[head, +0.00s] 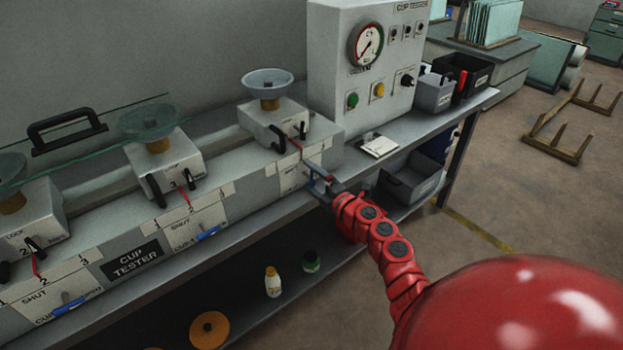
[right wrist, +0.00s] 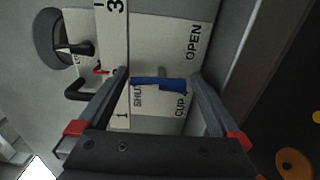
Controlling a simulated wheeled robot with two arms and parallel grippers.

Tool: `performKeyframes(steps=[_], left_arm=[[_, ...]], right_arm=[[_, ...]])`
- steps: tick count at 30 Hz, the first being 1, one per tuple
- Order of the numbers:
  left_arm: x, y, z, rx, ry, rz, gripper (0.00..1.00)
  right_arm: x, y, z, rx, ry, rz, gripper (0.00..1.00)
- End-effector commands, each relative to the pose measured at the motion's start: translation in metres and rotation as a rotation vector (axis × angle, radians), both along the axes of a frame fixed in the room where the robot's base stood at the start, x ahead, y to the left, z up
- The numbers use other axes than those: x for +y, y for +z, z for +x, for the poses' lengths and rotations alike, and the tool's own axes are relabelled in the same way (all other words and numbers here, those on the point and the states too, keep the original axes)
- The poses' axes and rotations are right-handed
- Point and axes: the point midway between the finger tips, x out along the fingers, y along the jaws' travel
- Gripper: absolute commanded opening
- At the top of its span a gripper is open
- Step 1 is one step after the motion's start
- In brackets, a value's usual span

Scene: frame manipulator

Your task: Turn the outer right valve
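The outer right valve has a blue handle (right wrist: 160,84) on a white label plate (right wrist: 165,40) marked SHUT and OPEN, in the right wrist view. The handle lies near SHUT and spans crosswise between my fingers. My right gripper (right wrist: 160,77) is open around it, one finger near each end; I cannot tell if either touches. In the head view my right gripper (head: 318,176) is at the front of the rightmost cup station (head: 275,122) and largely hides this handle. Two similar blue handles, the middle one (head: 207,233) and the left one (head: 68,305), show further left. My left gripper is not in view.
A control box (head: 365,50) with a gauge stands behind the right station. Grey and black bins (head: 435,95) sit at the bench's right end. A lower shelf (head: 250,300) holds two bottles and an orange disc. Floor to the right is partly open.

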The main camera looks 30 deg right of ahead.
Motion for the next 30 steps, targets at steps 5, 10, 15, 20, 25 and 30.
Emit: performKeyframes(steps=[5, 10, 15, 20, 25, 30], left_arm=[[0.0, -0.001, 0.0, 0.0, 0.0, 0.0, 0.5], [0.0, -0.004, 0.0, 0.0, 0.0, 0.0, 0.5], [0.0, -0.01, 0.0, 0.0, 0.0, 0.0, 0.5], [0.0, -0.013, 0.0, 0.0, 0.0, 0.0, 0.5], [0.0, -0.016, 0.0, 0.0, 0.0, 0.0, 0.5], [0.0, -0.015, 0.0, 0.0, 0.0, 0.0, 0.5]], right_arm=[[-0.001, -0.001, -0.004, 0.001, -0.001, 0.0, 1.0], [-0.003, -0.002, -0.024, 0.002, -0.002, -0.002, 1.0], [-0.005, -0.004, -0.062, 0.004, -0.001, 0.0, 1.0], [-0.009, -0.003, -0.098, 0.003, -0.004, 0.001, 1.0], [-0.013, -0.001, -0.132, 0.001, -0.006, 0.0, 1.0], [-0.014, -0.001, -0.158, 0.002, -0.005, 0.001, 1.0]])
